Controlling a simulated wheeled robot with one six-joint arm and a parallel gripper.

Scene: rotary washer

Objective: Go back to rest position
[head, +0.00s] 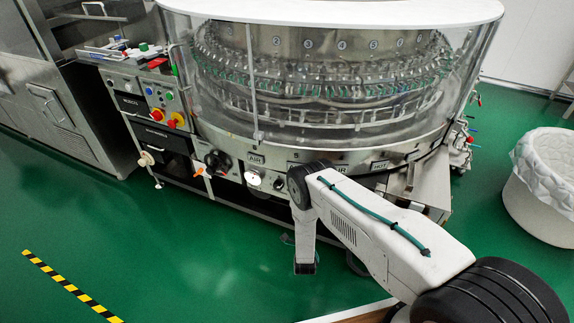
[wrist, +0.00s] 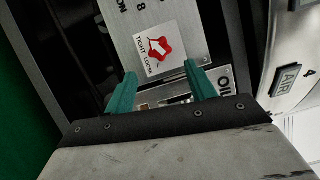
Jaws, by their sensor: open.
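My gripper (wrist: 160,70) shows in the wrist view with its two teal fingers apart and nothing held between them. Just beyond the fingertips is a metal plate with a red-and-white TIGHT/LOOSE label (wrist: 160,47). I cannot tell the exact gap to it. In the head view my white arm reaches from the lower right to the front of the rotary washer (head: 350,85), and its last part hangs down before the washer's lower front. The fingers are mostly hidden there.
The washer's front has an AIR label (head: 256,159), knobs and a control panel (head: 160,105) with red and green buttons. A lined white bin (head: 540,195) stands at the right. Green floor is open at the lower left, with a yellow-black stripe (head: 70,287).

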